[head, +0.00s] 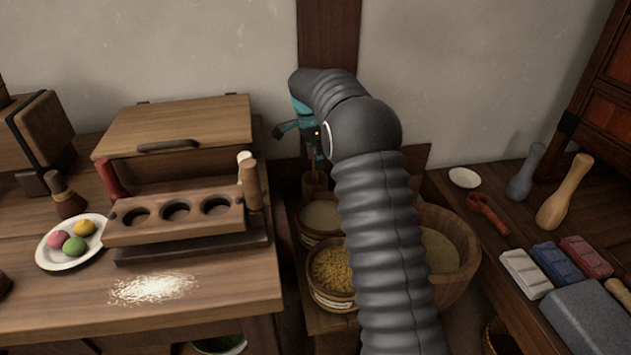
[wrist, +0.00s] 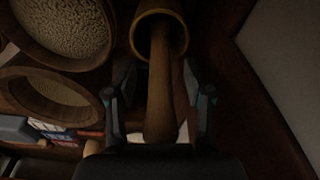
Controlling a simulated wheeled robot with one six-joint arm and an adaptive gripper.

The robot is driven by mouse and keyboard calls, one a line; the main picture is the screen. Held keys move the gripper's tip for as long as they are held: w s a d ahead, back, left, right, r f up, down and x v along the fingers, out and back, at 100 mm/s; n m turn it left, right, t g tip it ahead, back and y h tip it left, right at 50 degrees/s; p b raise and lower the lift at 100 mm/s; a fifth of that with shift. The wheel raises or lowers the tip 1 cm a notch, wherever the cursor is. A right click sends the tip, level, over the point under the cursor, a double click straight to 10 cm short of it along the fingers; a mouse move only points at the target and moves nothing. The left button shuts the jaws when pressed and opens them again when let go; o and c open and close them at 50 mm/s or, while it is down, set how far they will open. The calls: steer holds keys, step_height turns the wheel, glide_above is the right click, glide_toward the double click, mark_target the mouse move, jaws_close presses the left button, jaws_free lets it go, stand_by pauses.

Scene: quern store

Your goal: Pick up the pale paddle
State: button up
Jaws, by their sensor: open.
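A wooden paddle (wrist: 160,95) stands in a round wooden holder (wrist: 178,30) in the wrist view. Its lower end is inside the holder, and its shade looks dim brown there. My gripper (wrist: 158,78) is open, with one finger on each side of the paddle and small gaps showing. In the head view my gripper (head: 317,150) points down over the holder (head: 315,184), at the back between the two counters. Only a sliver of the paddle (head: 313,167) shows there; my arm and gripper cover much of this area.
Tubs of grain, one yellow (head: 332,268), and a large wooden bowl (head: 462,240) stand in front of the holder. The wall (head: 240,60) is close behind. A left counter (head: 240,290) holds a rack (head: 180,225); a pale pestle (head: 565,192) lies right.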

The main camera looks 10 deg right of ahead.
steer(key=shift+c, duration=0.2)
jaws_close()
steer(key=shift+r, duration=0.15)
